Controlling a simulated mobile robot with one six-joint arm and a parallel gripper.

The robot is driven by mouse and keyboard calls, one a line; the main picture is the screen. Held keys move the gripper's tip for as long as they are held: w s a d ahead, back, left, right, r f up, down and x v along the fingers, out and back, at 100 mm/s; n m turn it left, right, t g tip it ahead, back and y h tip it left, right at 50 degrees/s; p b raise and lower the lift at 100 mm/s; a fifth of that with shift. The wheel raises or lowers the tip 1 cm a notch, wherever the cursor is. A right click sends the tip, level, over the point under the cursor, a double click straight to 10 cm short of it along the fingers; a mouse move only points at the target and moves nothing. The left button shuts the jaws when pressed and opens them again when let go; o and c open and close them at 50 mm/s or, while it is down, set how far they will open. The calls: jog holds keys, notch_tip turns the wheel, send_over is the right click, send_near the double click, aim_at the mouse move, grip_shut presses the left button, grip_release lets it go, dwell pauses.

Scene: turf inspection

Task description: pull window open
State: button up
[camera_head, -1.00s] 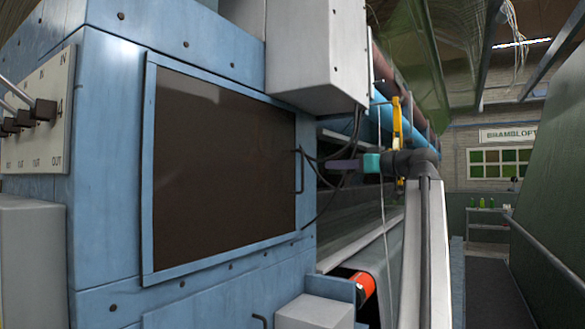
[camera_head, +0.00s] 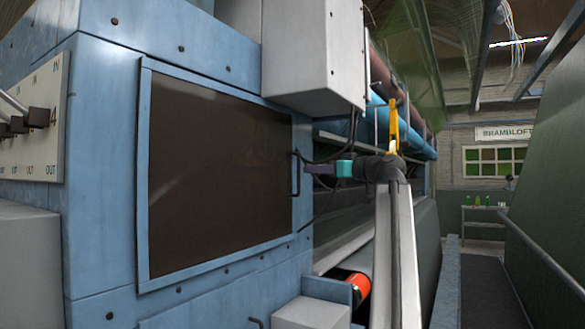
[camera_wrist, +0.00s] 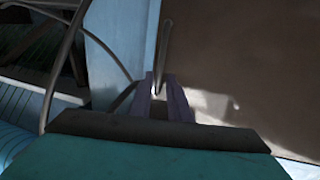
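The window (camera_head: 215,180) is a dark brown pane in a blue frame on the side of the blue machine. It looks closed, flush with its frame. Its thin dark upright handle (camera_head: 294,175) is at the right edge; the handle also shows in the wrist view (camera_wrist: 165,45), beside the pane (camera_wrist: 245,60). My gripper (camera_head: 306,168), with purple fingers and a teal body, is just right of the handle. In the wrist view my gripper's fingers (camera_wrist: 160,78) are apart, with the handle's near end lined up between them. Contact with the handle cannot be made out.
A grey box (camera_head: 312,50) juts out above the handle, and another grey box (camera_head: 310,313) is below. Black cables (camera_head: 325,150) hang close behind my gripper. A panel with levers (camera_head: 32,120) is at the left. A walkway (camera_head: 485,290) runs along the right.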

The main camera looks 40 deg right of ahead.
jog(key=p, duration=0.2)
send_over(299, 192)
jog(key=shift+w+d, duration=0.1)
jog(key=shift+d, duration=0.05)
grip_shut()
